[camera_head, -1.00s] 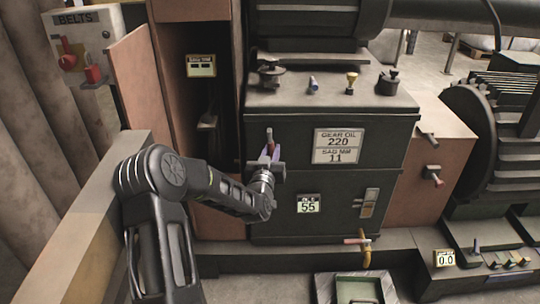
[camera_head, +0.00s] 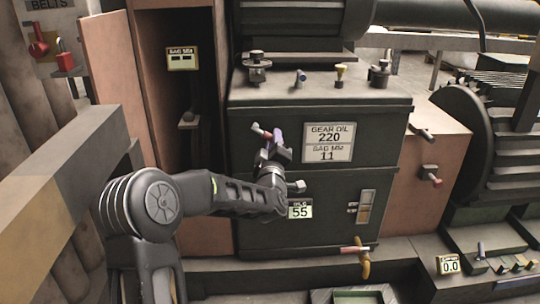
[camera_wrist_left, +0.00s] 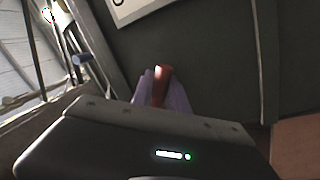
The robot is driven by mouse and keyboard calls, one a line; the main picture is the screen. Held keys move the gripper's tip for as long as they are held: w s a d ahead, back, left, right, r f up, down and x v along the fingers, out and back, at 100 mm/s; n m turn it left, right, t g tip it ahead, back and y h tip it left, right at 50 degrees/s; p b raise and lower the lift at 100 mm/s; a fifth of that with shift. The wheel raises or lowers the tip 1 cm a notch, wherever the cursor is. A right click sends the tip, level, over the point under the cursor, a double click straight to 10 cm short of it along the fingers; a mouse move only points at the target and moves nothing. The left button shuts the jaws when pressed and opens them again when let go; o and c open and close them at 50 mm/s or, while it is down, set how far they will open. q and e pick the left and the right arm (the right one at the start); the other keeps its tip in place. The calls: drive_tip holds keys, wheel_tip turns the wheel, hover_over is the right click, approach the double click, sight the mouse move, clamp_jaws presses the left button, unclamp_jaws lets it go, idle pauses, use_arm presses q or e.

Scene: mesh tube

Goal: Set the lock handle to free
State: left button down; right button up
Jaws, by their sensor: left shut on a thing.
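A lever handle with a red end (camera_head: 259,131) is on the front of the dark gearbox, left of the gear oil label. I take it as the lock handle; no lettering on it can be read. It slants up to the left. My left gripper (camera_head: 277,138), with pale purple fingers, is shut on this handle. In the left wrist view the red handle (camera_wrist_left: 162,84) shows between the fingers; its pivot is hidden. My right gripper is not in view.
The gear oil label (camera_head: 328,141) is right of the handle. A red-tipped handle (camera_head: 430,176) is on the brown guard. A yellow valve with a red-tipped lever (camera_head: 362,257) is low in front. An open brown cabinet (camera_head: 218,130) stands at the left.

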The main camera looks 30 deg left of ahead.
use_arm(q)
drive_tip(key=shift+w+d+r+n+b, duration=0.1)
drive_tip(key=shift+d+r+n+b, duration=0.05)
drive_tip(key=shift+n+b, duration=0.55)
drive_tip(key=shift+w+r+n+y, duration=0.1)
drive_tip(key=shift+r+n+y, duration=0.25)
drive_tip(key=shift+n, duration=0.25)
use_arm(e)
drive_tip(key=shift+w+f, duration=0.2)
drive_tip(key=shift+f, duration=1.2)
use_arm(q)
drive_tip(key=c, duration=1.3)
unclamp_jaws()
drive_tip(key=shift+d, duration=0.1)
drive_tip(key=v, duration=0.7)
drive_tip(key=shift+s+d, duration=0.2)
drive_tip(key=shift+s, duration=0.15)
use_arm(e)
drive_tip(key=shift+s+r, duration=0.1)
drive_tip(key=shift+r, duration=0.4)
